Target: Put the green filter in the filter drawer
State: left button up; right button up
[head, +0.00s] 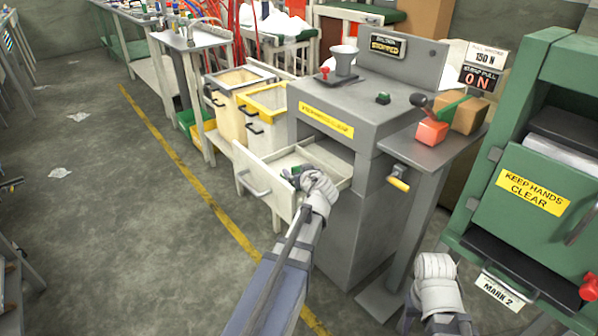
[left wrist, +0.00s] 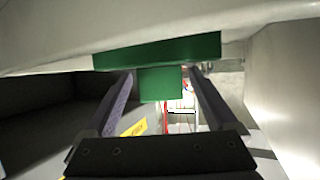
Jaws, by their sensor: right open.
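The green filter (left wrist: 158,52) shows in the left wrist view as a wide plate with a narrower tab between my left fingertips (left wrist: 160,80). The cream filter drawer (head: 258,165) is pulled out of the grey machine. The gripper and filter are at its open top, towards its front right; I cannot tell whether the filter touches the bottom. My right gripper (head: 438,312) is low at the right, away from the drawer.
The grey machine (head: 345,215) stands behind the drawer, with a crank with a yellow handle (head: 398,184) on its side. A green press (head: 530,190) stands at the right. The floor (head: 130,230) at left is open.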

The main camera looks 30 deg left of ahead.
pick_arm(q)
jog(key=shift+r, duration=0.1)
jog(key=shift+s+d+r+p, duration=0.1)
jog(key=shift+s+r+p, duration=0.1)
jog(key=shift+p, duration=0.1)
jog(key=p+v, duration=0.4)
jog(key=v, duration=0.7)
jog(key=shift+s+d+r, duration=0.1)
jog(key=shift+s+d, duration=0.05)
jog(key=shift+d, duration=0.1)
jog(key=s+d+f+m+g+h, duration=0.2)
jog(key=s+d+f+m+g, duration=0.1)
jog(key=d, duration=0.5)
jog(key=s+d+f+m+g+h, duration=0.3)
jog(key=s+d+f+m, duration=0.2)
jog(key=s+d, duration=0.3)
jog(key=s+d+f+m+g+h, duration=0.3)
jog(key=s+d+f+m, duration=0.1)
jog(key=d, duration=0.5)
jog(key=shift+s+f+m+g, duration=0.4)
jog(key=shift+s+f, duration=0.3)
jog(key=shift+s, duration=0.55)
